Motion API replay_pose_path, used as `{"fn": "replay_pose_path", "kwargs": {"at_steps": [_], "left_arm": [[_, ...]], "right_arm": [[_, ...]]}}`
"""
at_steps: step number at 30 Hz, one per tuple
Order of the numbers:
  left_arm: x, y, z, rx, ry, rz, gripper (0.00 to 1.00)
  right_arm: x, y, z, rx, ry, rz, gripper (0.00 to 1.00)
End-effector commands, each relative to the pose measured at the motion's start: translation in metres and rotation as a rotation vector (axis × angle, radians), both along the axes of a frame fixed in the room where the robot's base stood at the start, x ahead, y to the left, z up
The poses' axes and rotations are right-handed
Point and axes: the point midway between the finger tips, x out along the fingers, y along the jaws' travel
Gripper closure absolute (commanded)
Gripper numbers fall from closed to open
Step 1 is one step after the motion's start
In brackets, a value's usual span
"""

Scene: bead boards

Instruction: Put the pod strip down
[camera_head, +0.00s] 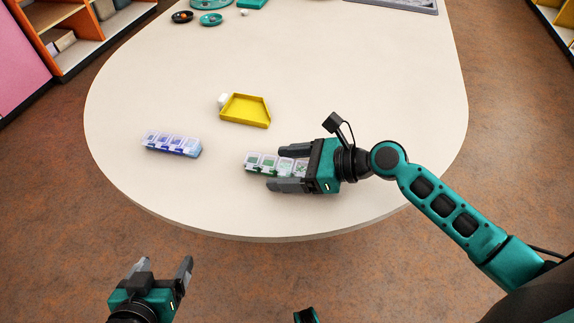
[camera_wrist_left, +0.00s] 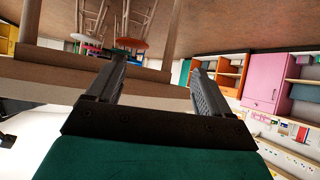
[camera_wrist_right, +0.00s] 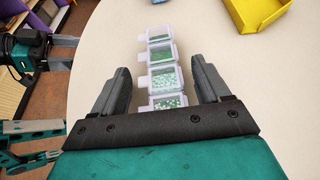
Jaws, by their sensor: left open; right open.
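A pod strip with clear lids and green beads (camera_head: 265,162) lies on the table near its front edge. My right gripper (camera_head: 277,168) is open around it, one finger on each long side, with gaps showing between fingers and strip in the right wrist view (camera_wrist_right: 160,85). The strip's near end is hidden by the gripper. A second pod strip, blue and purple (camera_head: 172,144), lies to the left on the table. My left gripper (camera_head: 165,266) is open and empty in front of the table, off its edge.
A yellow tray (camera_head: 245,121) sits behind the green strip, with a small white piece (camera_head: 223,101) at its left corner. Small dark and teal dishes (camera_head: 210,19) and a grey tray (camera_head: 400,4) are at the far side. The table's middle is clear.

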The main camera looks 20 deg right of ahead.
Motion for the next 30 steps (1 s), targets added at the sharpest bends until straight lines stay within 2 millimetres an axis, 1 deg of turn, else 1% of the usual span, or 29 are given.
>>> {"fn": "replay_pose_path", "kwargs": {"at_steps": [5,10,15,18,23,30], "left_arm": [[0.000,0.000,0.005,-0.002,0.000,0.003,0.19],[0.000,0.000,0.009,-0.002,-0.003,0.007,0.19],[-0.001,0.003,0.007,0.002,0.001,0.011,0.19],[-0.003,0.004,0.007,0.004,0.004,0.013,0.19],[-0.004,0.005,0.006,0.005,0.006,0.014,0.19],[-0.004,0.006,0.006,0.007,0.006,0.015,0.19]], "right_arm": [[-0.012,-0.020,0.010,-0.004,0.001,-0.002,0.24],[-0.031,-0.049,0.025,-0.005,0.002,0.001,0.24],[-0.047,-0.075,0.038,-0.002,0.002,0.001,0.24],[-0.053,-0.085,0.042,-0.001,0.002,0.001,0.24],[-0.058,-0.093,0.046,0.000,0.000,0.001,0.24],[-0.058,-0.094,0.047,0.001,-0.001,0.001,0.24]]}}
